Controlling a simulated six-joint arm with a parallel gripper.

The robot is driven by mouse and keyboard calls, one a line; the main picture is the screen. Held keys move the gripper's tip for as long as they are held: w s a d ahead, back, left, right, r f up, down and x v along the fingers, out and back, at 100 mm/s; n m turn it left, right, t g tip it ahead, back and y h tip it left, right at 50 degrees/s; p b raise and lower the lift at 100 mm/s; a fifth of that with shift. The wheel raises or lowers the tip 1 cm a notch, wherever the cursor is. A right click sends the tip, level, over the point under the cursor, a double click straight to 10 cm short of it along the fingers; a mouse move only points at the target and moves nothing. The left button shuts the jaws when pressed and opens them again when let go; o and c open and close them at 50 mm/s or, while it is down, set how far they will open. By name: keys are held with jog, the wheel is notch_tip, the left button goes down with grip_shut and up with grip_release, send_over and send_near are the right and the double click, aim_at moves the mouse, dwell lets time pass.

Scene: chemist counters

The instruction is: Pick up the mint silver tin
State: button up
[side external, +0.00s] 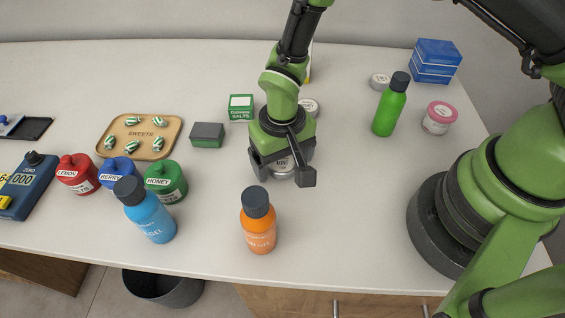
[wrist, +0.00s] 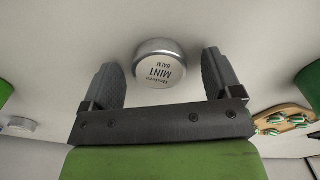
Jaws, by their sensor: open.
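In the wrist view my gripper (wrist: 168,75) is open, with one finger on each side of the tin and a visible gap to both. Whether the fingertips reach down to the tin's height is hard to tell.
An orange bottle (side external: 258,222) stands in front of my gripper. Another tin (side external: 309,107) lies just behind my gripper. A green bottle (side external: 390,106) stands to the right.

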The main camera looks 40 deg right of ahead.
jog(key=shift+f, duration=0.15)
jog(key=c, duration=1)
